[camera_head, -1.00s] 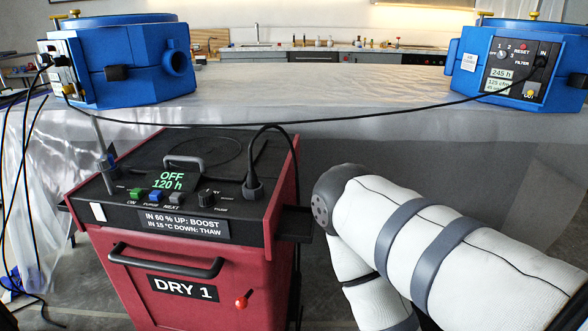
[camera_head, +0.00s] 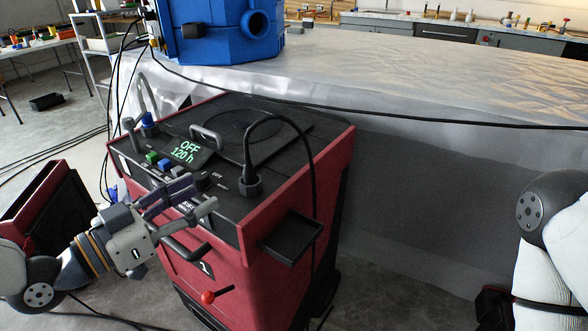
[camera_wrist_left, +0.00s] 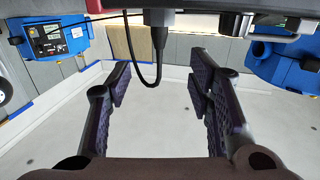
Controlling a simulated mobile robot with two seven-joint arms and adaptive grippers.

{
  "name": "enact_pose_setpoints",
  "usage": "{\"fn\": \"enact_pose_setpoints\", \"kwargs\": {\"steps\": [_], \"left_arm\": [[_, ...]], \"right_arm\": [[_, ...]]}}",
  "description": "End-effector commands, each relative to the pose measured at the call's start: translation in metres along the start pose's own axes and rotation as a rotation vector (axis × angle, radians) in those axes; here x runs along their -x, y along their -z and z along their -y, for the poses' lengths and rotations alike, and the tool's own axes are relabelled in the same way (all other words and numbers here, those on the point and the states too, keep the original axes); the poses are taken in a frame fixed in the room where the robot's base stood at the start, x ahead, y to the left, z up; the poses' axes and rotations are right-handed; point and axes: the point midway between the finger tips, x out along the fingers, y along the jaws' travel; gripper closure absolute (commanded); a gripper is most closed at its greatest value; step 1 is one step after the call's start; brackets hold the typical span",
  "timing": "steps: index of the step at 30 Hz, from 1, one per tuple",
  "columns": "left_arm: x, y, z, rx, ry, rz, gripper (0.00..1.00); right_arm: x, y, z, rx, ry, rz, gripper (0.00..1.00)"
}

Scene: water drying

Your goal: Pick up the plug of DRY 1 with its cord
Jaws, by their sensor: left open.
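DRY 1 is a red box (camera_head: 195,280) with a black top panel; its display (camera_head: 184,150) reads OFF 120 h. The black plug (camera_head: 251,186) stands upright on the panel's right part. Its cord (camera_head: 309,165) arches up from it and drops over the right side. My left gripper (camera_head: 210,192) is open and empty, just left of the plug and apart from it, over the front edge. In the left wrist view the plug (camera_wrist_left: 159,38) appears at the top centre, beyond the spread fingers (camera_wrist_left: 157,88), with the cord looping beside it. My right gripper is out of view.
A small black shelf (camera_head: 291,240) juts from the box's right side. A blue unit (camera_head: 215,30) stands on the sheet-covered table (camera_head: 400,80) behind. Loose cords hang at the left.

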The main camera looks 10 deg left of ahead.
Motion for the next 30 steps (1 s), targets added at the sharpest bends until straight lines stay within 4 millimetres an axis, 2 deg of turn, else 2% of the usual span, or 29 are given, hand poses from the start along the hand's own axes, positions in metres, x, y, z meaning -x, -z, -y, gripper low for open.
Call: {"fn": "enact_pose_setpoints", "kwargs": {"steps": [3,9,14,21,29,30], "left_arm": [[-0.006,0.002,0.001,-0.010,-0.002,-0.016,0.53],[-0.051,-0.003,0.000,-0.006,-0.004,-0.009,0.53],[-0.071,0.001,0.000,-0.009,-0.003,-0.012,0.53],[-0.115,0.003,-0.002,-0.010,-0.002,-0.015,0.53],[-0.121,0.006,-0.001,-0.010,0.000,-0.018,0.53],[-0.120,0.006,-0.001,-0.010,0.000,-0.018,0.59]], "right_arm": [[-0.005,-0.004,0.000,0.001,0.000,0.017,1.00],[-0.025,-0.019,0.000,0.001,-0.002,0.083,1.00],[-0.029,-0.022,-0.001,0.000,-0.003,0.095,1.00],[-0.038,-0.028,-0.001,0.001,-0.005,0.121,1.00],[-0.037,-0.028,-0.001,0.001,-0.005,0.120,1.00],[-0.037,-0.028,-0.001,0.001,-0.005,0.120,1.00]]}}
